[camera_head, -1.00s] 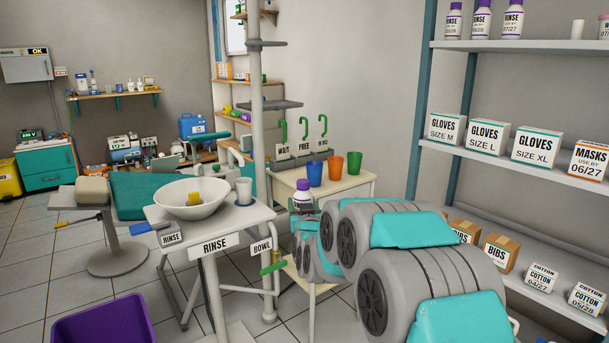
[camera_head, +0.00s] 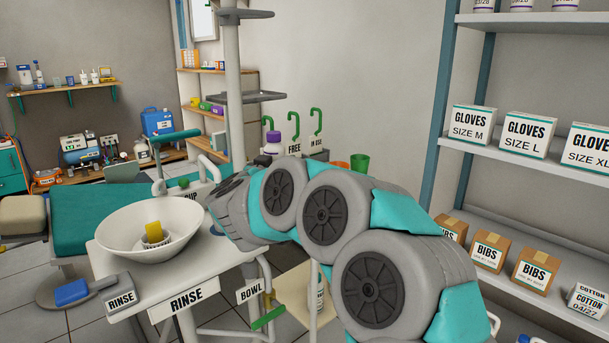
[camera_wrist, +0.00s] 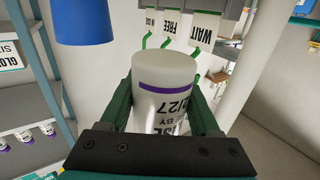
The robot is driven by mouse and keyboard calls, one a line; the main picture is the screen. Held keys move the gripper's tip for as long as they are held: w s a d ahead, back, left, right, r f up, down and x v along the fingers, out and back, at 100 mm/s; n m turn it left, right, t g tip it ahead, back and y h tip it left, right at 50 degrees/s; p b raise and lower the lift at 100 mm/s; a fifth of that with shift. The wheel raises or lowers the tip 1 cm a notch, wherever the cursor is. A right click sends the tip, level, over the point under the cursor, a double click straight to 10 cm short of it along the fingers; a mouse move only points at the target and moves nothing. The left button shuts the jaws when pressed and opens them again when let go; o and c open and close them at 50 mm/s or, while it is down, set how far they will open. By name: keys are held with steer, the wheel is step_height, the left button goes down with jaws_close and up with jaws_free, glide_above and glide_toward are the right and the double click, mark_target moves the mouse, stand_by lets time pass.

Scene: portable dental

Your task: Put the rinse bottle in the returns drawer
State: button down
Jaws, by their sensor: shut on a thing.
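The rinse bottle (camera_wrist: 165,90) is a white cylinder with a purple band and a printed label, partly readable as a use-by date. It fills the middle of the wrist view. My gripper (camera_wrist: 164,98) is shut on it, with one dark green finger on each side. I cannot make out a returns drawer in either view.
A white stand with a RINSE sign (camera_head: 187,300) carries a bowl (camera_head: 150,222) with a yellow item inside, close left of my arm. Green hooks with WAIT and FREE tags (camera_wrist: 203,28) hang beyond the bottle. Shelves with GLOVES boxes (camera_head: 472,124) stand at right.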

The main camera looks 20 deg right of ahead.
steer(key=w+d+f, duration=0.1)
steer(key=w, duration=0.1)
steer(key=w+d+f, duration=0.3)
steer(key=w+d, duration=0.1)
steer(key=w, duration=0.1)
steer(key=shift+d+f, duration=0.15)
steer(key=shift+f, duration=0.1)
steer(key=shift+w+d+f, duration=0.5)
steer(key=shift+w+f, duration=0.15)
steer(key=shift+w, duration=0.05)
steer(key=shift+w+d+f, duration=0.5)
steer(key=shift+w+f, duration=0.1)
steer(key=shift+w, duration=0.05)
steer(key=shift+f, duration=0.2)
steer(key=shift+c, duration=0.6)
jaws_free()
